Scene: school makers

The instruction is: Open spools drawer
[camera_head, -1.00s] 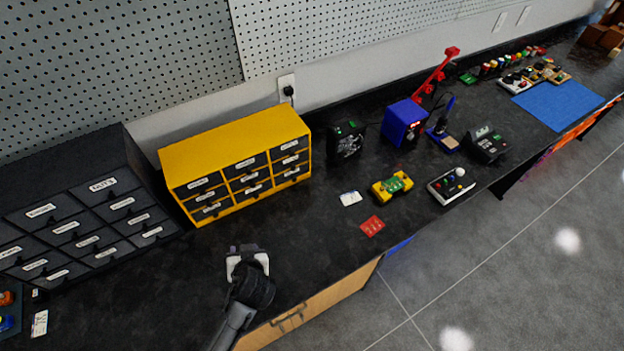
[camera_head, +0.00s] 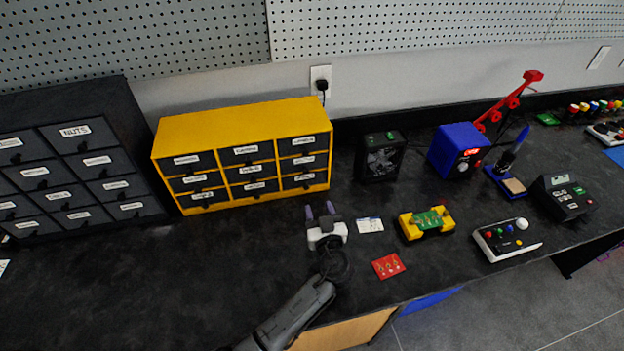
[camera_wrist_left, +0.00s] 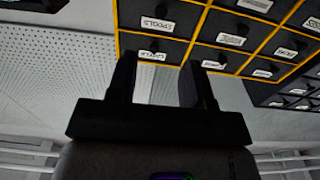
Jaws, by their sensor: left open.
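The yellow cabinet (camera_head: 240,112) stands against the back wall with three rows of dark labelled drawers, all shut. In the left wrist view, which shows it upside down, one drawer label reads like SPOOLS (camera_wrist_left: 157,24). That appears to be the right column's middle drawer (camera_head: 304,161) in the head view, where its label is too small to read surely. My left gripper (camera_head: 320,211) is open and empty, low over the bench in front of the cabinet's right end, its fingers toward the cabinet. In the left wrist view its fingers (camera_wrist_left: 158,66) stand apart. My right gripper is not in view.
A dark drawer cabinet (camera_head: 75,160) stands to the left. A black box (camera_head: 380,157) stands right of the yellow cabinet. A white card (camera_head: 369,225), a red card (camera_head: 388,265) and a yellow holder (camera_head: 426,222) lie right of my gripper. The bench (camera_head: 180,265) at front left is clear.

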